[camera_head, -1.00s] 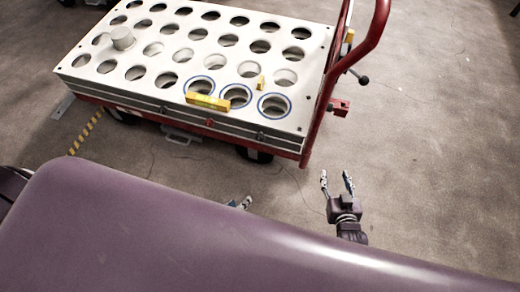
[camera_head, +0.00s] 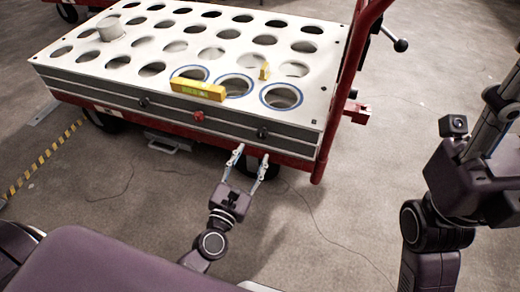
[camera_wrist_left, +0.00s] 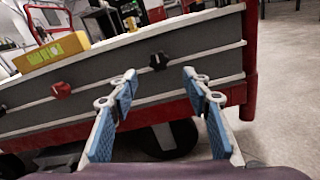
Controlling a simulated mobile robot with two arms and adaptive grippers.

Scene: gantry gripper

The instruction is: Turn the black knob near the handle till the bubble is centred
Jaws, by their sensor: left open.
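The black knob (camera_head: 262,133) near the handle (camera_head: 350,80) is on the cart's front side. In the left wrist view it (camera_wrist_left: 159,60) shows beyond and between my fingertips. My left gripper (camera_head: 251,157) is open and empty, just below and in front of it, with no contact visible. A yellow spirit level (camera_head: 198,90) lies on the front edge of the white top; its bubble is too small to read. A smaller yellow level (camera_head: 264,72) stands near the handle end. My right gripper (camera_head: 500,115) is at the right edge, partly cut off, its fingertips hidden.
The cart's white top (camera_head: 190,58) has many round holes and a grey cylinder (camera_head: 110,28). A red knob (camera_head: 198,115) and another black knob (camera_head: 144,101) sit further left on the same side. A red block (camera_head: 357,112) juts out at right.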

